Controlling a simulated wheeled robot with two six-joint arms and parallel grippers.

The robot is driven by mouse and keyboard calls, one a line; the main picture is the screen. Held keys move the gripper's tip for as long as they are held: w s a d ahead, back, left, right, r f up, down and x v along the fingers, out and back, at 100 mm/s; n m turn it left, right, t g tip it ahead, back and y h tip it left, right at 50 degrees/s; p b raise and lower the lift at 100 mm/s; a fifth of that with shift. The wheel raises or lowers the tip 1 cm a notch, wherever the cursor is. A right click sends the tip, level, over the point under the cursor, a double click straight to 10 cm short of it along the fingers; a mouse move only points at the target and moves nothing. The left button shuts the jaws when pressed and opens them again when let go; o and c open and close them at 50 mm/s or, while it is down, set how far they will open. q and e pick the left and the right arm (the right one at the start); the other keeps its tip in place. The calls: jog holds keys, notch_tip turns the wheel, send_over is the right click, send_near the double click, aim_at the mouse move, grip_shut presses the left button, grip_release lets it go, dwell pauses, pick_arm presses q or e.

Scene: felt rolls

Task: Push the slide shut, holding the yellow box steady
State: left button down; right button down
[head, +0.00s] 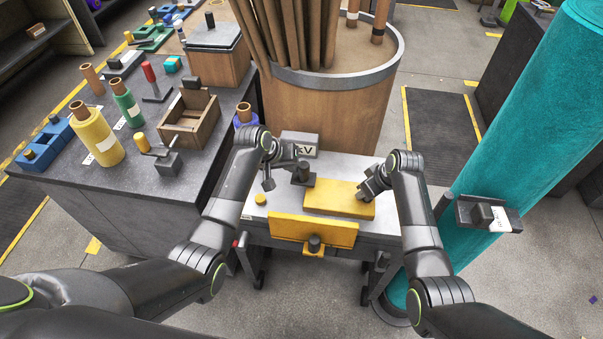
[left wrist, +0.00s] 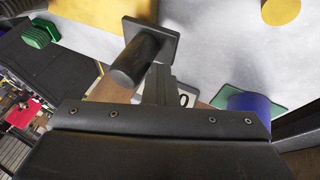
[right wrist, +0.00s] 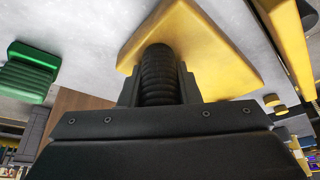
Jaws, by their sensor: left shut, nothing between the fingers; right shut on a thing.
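The yellow box (head: 335,197) lies on the grey cart top, its corner also showing in the left wrist view (left wrist: 75,8). My right gripper (head: 364,191) is shut on a black ribbed knob (right wrist: 158,75) on the box (right wrist: 190,40). A dark plate with a black post, seemingly the slide (head: 303,176), is at the box's left end; in the left wrist view its plate and post (left wrist: 140,58) show clearly. Whether it touches the box is hard to tell. My left gripper (head: 295,160) is shut and empty, close beside the post; its narrow fingertips (left wrist: 158,84) point past it.
A yellow panel with a black knob (head: 313,231) is on the cart's front. A small yellow disc (head: 260,199) lies at the left. A kV sign (head: 300,143) and large wooden drum (head: 325,110) stand behind. A teal roll (head: 525,110) rises at right.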

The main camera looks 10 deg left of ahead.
aim_at(311, 180)
pick_arm(q)
jog(key=shift+d, duration=3)
jog(key=shift+a, duration=0.15)
jog(key=shift+r, duration=1.75)
jog(key=shift+a+r, duration=0.3)
jog(key=shift+r, duration=0.6)
jog(key=shift+a+r, duration=0.25)
jog(key=shift+r, duration=0.6)
pick_arm(e)
grip_release()
